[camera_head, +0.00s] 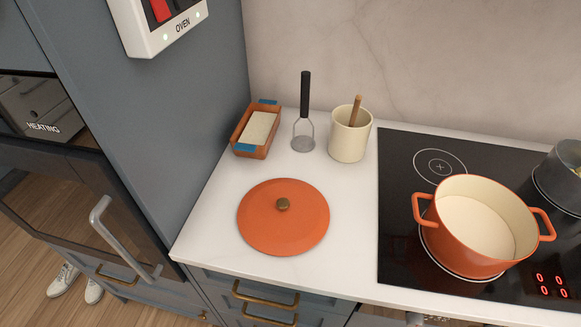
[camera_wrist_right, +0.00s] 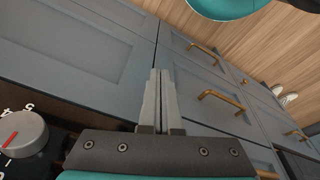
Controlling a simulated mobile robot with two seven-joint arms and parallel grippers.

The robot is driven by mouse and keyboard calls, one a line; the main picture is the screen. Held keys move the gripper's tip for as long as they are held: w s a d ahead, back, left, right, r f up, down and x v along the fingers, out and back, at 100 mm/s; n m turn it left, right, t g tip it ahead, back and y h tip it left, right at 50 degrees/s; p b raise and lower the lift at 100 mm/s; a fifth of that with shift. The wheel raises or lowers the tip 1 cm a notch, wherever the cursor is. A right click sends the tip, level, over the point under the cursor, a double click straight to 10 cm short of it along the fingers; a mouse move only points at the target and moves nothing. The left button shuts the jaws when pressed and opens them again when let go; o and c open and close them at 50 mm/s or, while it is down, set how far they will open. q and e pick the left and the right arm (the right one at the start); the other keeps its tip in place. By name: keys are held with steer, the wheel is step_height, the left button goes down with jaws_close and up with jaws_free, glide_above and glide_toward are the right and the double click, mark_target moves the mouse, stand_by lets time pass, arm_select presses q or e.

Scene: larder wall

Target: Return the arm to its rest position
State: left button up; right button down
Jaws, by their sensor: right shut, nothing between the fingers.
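My right gripper (camera_wrist_right: 159,98) is in the right wrist view, shut and empty, with its two grey fingers together. It is in front of the blue-grey drawer fronts (camera_wrist_right: 205,80) and apart from anything it could hold. My left gripper is not in view.
An orange lid (camera_head: 284,222) lies on the white counter (camera_head: 200,225). An orange pot (camera_head: 480,230) stands on the black hob (camera_head: 395,215). A loaf dish (camera_head: 243,148), masher (camera_head: 304,110) and cream crock (camera_head: 349,142) stand behind. The oven handle (camera_head: 118,232) juts out at left.

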arm_select(q)
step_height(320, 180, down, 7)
steer(key=b, duration=0.6)
arm_select(e)
steer(key=s+d+f, duration=0.1)
steer(key=s+f, duration=0.7)
steer(key=f, duration=0.3)
steer(key=s+d+f+g, duration=0.1)
steer(key=s+f, duration=0.7)
steer(key=f, duration=0.3)
steer(key=shift+d, duration=0.4)
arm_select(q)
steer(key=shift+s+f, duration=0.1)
